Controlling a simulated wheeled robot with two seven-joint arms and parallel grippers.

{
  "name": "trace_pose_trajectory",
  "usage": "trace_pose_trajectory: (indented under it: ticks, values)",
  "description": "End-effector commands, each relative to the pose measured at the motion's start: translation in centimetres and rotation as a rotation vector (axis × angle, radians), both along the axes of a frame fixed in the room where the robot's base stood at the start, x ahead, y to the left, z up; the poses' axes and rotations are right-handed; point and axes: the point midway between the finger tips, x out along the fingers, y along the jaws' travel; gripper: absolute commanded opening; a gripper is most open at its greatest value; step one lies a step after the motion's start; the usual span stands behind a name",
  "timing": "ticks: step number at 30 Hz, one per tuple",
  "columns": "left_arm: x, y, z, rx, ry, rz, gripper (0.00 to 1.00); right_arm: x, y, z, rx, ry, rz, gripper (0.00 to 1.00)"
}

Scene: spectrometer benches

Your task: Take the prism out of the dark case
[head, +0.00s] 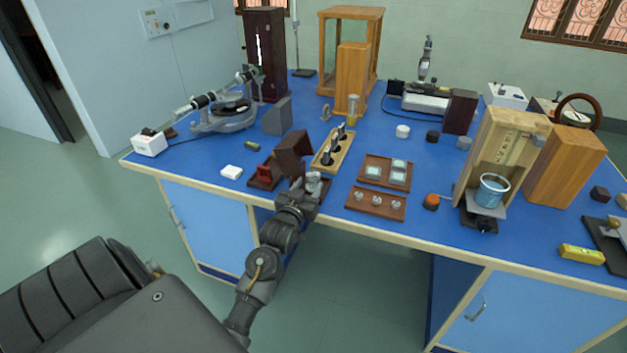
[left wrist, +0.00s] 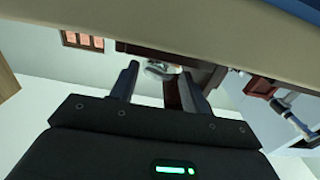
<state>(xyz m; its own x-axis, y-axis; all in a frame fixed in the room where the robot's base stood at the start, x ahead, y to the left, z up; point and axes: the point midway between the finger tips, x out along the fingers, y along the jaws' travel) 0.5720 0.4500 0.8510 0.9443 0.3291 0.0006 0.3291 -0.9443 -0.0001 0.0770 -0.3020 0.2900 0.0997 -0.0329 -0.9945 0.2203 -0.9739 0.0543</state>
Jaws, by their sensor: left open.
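A dark brown case (head: 293,153) with a raised, tilted part stands at the near edge of the blue bench in the head view. A red piece (head: 264,173) shows at its left. My left gripper (head: 304,186) is at the bench's front edge, just in front of the case, and partly hides it. In the left wrist view the left gripper (left wrist: 159,72) is open. A pale glassy piece (left wrist: 160,68) shows between its fingers, beside dark brown wood; I cannot tell whether it is the prism or whether the fingers touch it. My right gripper is out of view.
Two brown trays (head: 376,204) with small glass pieces lie to the right. The bench's front edge (head: 400,226) runs beside my left arm.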

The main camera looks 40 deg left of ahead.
Motion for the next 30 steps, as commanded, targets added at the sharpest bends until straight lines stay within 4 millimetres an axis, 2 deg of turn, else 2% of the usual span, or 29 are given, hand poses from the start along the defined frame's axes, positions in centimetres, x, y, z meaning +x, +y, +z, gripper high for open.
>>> trace_pose_trajectory:
  ticks: [3, 6, 13, 20, 30]
  values:
    - [1.5, 0.5, 0.1, 0.000, 0.000, 0.001, 0.47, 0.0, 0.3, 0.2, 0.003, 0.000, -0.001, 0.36]
    - [2.1, 0.8, 0.1, 0.000, -0.001, 0.001, 0.47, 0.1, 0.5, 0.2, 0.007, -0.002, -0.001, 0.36]
    - [2.2, 0.8, 0.0, 0.000, 0.000, 0.001, 0.47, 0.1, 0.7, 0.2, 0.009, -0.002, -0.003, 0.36]
    - [2.2, 0.8, 0.0, 0.000, -0.001, 0.001, 0.18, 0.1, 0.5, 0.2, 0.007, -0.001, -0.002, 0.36]
    - [2.2, 0.8, 0.5, 0.000, -0.001, 0.000, 0.18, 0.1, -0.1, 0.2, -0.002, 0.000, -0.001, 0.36]
